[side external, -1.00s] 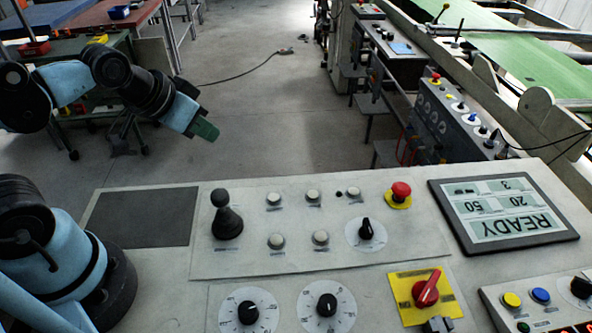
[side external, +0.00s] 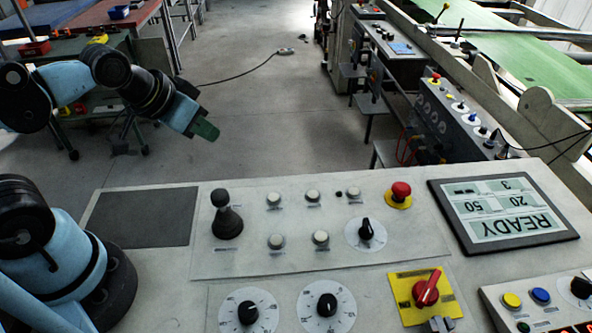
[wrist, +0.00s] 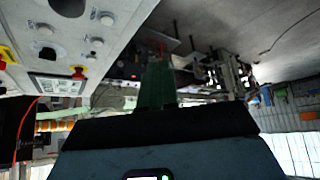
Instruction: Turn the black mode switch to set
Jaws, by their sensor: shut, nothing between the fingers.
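The black mode switch (side external: 366,229) is a small pointer knob on a round white dial on the control panel, right of the white push buttons in the side external view. Its pointer is turned toward the upper left in the picture. The dial's labels are too small to read. My gripper (side external: 206,131) has green fingers and is shut and empty. It hangs in the air beyond the panel's far edge, up and left of the switch and well apart from it. In the wrist view the green fingers (wrist: 157,85) show at the centre.
The panel also carries a black joystick (side external: 226,215), a red emergency button (side external: 398,195), a red rotary switch (side external: 428,290) on a yellow plate, two black dials (side external: 327,304) and a screen (side external: 505,208) reading READY. The space above the panel is clear.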

